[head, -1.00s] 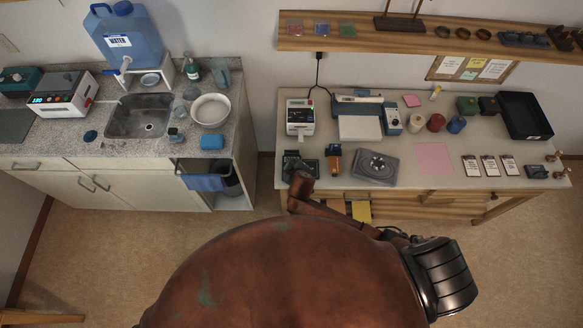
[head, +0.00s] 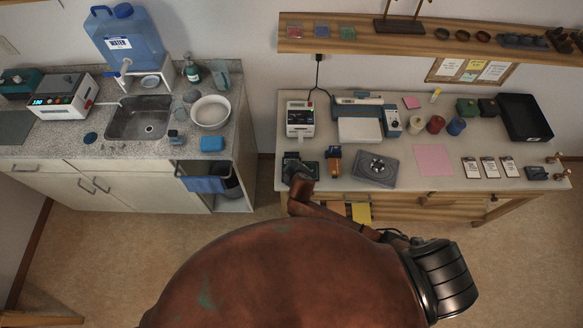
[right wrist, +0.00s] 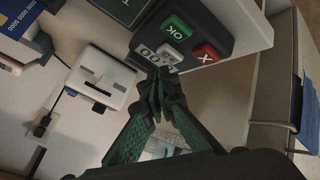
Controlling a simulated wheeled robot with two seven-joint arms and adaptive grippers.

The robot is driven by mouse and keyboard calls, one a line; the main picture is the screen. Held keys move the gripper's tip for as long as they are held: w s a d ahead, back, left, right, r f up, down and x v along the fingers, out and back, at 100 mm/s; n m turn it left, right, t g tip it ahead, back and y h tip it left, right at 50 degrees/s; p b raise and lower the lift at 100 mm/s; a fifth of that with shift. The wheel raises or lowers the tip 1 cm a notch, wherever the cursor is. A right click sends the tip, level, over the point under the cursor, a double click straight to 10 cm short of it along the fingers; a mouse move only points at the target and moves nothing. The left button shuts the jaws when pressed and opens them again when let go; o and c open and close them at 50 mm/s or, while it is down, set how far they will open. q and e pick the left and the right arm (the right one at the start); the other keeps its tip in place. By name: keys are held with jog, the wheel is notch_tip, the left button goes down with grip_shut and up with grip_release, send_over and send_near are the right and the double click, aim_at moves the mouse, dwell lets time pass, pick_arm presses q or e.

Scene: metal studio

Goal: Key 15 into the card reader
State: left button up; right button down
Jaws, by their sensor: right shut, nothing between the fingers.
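The card reader (right wrist: 208,35) is a dark box at the top of the right wrist view, with a green OK key (right wrist: 177,27) and a red X key (right wrist: 206,54). In the head view my right arm ends at the left front of the table, covering what lies beneath. My left gripper is not in view.
A white slotted device (right wrist: 99,78) with a black cable stands beside the reader. The head view shows an orange and dark object (head: 334,160), a grey plate-like device (head: 375,168), a pink sheet (head: 433,160) and a black tray (head: 525,118) on the table.

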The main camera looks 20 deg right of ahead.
jog(key=shift+f, duration=0.15)
jog(key=shift+f, duration=0.25)
jog(key=shift+f+b, duration=0.45)
jog(key=shift+f, duration=0.1)
dwell(0.9)
jog(key=shift+r, duration=0.1)
jog(key=shift+r+p, duration=0.85)
jog(key=shift+p, duration=0.15)
